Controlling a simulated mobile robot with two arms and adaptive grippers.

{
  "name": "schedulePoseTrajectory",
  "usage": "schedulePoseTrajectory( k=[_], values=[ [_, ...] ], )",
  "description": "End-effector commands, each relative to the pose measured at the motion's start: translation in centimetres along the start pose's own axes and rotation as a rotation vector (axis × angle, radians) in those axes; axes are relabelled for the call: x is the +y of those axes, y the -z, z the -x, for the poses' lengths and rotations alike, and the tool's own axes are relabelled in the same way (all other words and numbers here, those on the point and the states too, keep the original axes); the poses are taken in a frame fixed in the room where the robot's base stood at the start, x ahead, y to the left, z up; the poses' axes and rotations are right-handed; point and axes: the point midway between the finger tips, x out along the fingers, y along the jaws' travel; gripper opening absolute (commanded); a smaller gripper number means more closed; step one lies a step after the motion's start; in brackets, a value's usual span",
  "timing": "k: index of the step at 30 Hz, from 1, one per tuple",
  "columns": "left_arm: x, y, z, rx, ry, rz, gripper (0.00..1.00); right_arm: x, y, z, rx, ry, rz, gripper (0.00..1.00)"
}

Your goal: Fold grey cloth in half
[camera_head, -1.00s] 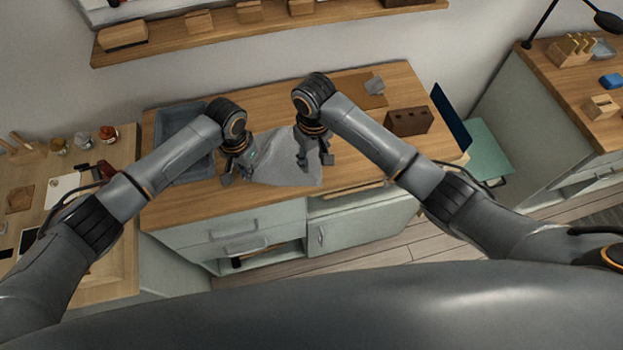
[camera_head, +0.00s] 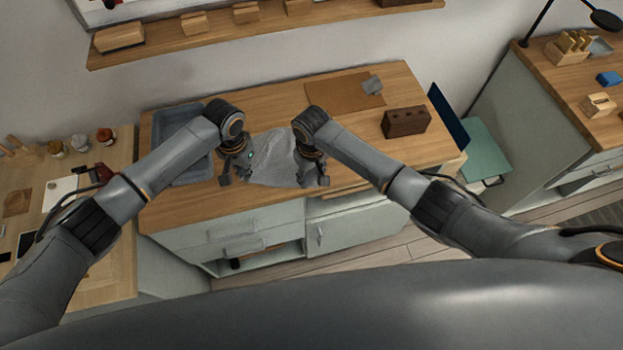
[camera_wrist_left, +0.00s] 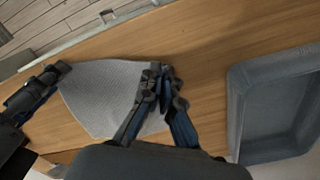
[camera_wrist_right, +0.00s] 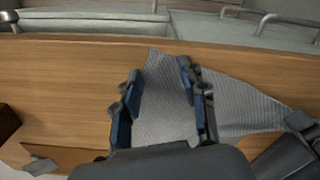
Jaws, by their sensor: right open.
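The grey cloth (camera_head: 272,160) lies on the wooden worktop between my two grippers. It also shows in the left wrist view (camera_wrist_left: 98,90) and in the right wrist view (camera_wrist_right: 240,105). My left gripper (camera_head: 236,180) is at the cloth's left edge; in the left wrist view its fingers (camera_wrist_left: 160,75) are close together at the cloth's edge, and I cannot tell whether cloth is between them. My right gripper (camera_head: 314,182) is open at the cloth's right end; in the right wrist view its fingers (camera_wrist_right: 157,75) stand apart with a corner of cloth between them.
A grey tray (camera_head: 178,172) stands on the worktop left of the cloth. A brown block with holes (camera_head: 405,122) and a brown mat (camera_head: 335,88) with a small grey piece (camera_head: 372,85) lie to the right. The worktop's front edge is close to the cloth.

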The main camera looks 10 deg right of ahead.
Motion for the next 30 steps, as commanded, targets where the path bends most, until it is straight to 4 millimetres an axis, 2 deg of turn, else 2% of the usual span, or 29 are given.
schedulePoseTrajectory(
  k=[8,20,30],
  values=[
    [-0.02,-0.03,-0.03,-0.001,0.001,0.0,0.0,0.0,0.0,-0.37,0.0,0.001,-0.001,0.41],
    [-0.05,-0.03,-0.03,-0.001,0.001,0.0,0.0,0.04,-0.06,-0.38,-0.002,0.0,-0.001,0.01],
    [-0.07,-0.04,-0.03,-0.001,0.001,0.001,0.0,0.07,-0.06,-0.37,-0.002,-0.001,-0.001,0.0]
  ],
)
